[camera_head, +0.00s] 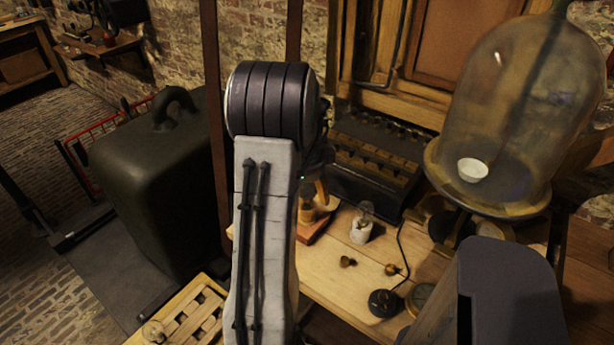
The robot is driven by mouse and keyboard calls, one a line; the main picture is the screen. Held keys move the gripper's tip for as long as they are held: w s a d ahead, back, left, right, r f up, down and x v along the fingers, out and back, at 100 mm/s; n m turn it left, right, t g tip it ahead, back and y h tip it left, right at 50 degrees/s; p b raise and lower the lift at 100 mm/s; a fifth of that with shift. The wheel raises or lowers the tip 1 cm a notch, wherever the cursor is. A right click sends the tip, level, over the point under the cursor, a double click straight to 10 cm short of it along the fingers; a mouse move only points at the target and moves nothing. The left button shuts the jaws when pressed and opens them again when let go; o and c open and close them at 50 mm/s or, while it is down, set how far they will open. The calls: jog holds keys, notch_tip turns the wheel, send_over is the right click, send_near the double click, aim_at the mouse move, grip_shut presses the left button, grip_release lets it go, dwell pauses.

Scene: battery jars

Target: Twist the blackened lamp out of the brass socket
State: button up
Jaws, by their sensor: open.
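My gripper (318,188) is mostly hidden behind my own arm; only its right side shows, pointing down over the workbench. It is open. Just below it, a brass-coloured fitting (307,213) stands on a reddish wooden base (313,232), partly covered by my arm. It looks like the brass socket. I cannot make out the blackened lamp; my arm and gripper cover the space above the fitting. I cannot tell whether the jaws are around a lamp or touching it. A clear glass lamp (366,209) stands upright in a white holder to the right.
Two small brass pieces (347,262) (392,269) and a black corded disc (383,303) lie on the workbench (335,285). A dark battery box (372,160) stands behind. A large bell jar (525,100) is at right. A slotted wooden rack (195,318) holds a bulb (153,332).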

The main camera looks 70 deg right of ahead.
jog(key=shift+d+f, duration=0.1)
jog(key=shift+f, duration=0.5)
jog(key=shift+c, duration=0.2)
jog(key=c, duration=1.4)
jog(key=o, duration=1.4)
jog(key=shift+c, duration=0.2)
jog(key=shift+c, duration=0.4)
jog(key=shift+o, duration=0.5)
jog(key=v, duration=1.2)
